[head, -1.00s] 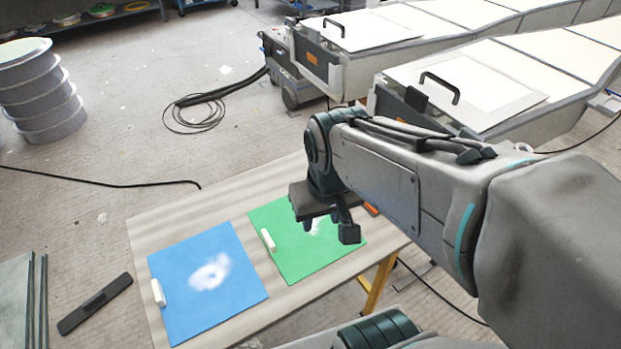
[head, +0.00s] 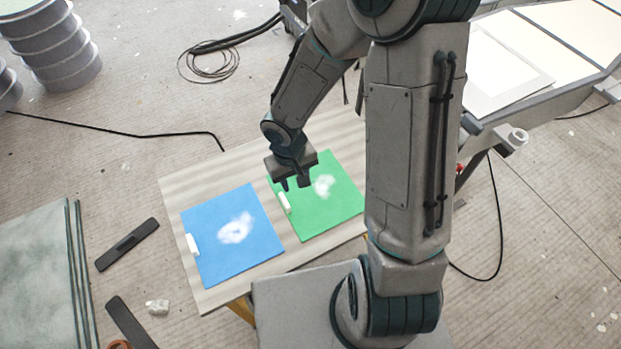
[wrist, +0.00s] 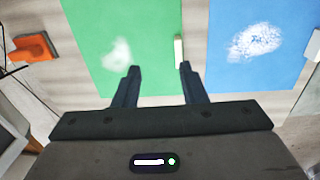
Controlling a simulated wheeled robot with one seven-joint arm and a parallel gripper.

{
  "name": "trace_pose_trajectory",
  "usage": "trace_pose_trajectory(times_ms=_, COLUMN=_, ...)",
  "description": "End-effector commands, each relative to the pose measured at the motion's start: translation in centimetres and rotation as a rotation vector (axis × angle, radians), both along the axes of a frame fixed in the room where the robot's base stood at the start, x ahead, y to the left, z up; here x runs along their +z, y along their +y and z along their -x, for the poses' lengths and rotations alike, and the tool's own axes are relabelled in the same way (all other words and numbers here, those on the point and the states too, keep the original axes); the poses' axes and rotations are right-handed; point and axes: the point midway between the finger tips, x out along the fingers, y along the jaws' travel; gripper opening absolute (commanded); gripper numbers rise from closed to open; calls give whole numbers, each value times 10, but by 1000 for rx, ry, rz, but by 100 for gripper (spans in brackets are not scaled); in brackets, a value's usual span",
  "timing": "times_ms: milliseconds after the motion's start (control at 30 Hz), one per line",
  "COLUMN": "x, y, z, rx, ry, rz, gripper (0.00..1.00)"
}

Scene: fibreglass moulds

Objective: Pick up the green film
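The green film (head: 335,208) lies flat on a striped board, with a white smudge on it and a white tab (head: 285,203) on its left edge. My gripper (head: 295,184) is above the film's upper left part, near the tab. In the wrist view the two fingers of my gripper (wrist: 159,68) are spread apart with nothing between them. The green film (wrist: 150,20) lies beyond the fingertips, and its white tab (wrist: 178,50) shows near the right finger. The fingers look apart from the film and tab.
A blue film (head: 213,257) with its own white tab (head: 192,244) lies left of the green one on the board (head: 180,183). An orange object (wrist: 33,47) lies beside the green film in the wrist view. A black cable (head: 110,133) crosses the floor.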

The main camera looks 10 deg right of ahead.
Motion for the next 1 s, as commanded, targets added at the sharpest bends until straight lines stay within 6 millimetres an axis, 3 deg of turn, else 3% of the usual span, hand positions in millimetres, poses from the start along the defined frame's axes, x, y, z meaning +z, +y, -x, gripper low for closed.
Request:
trace_pose_trajectory(times_ms=233, x=-12, y=23, z=3, rx=24, ry=26, rz=-63, gripper=38)
trace_pose_trajectory(times_ms=600, x=-81, y=25, z=3, rx=28, ry=28, rz=-64, gripper=38)
trace_pose_trajectory(times_ms=1000, x=-115, y=24, z=0, rx=26, ry=28, rz=-63, gripper=38)
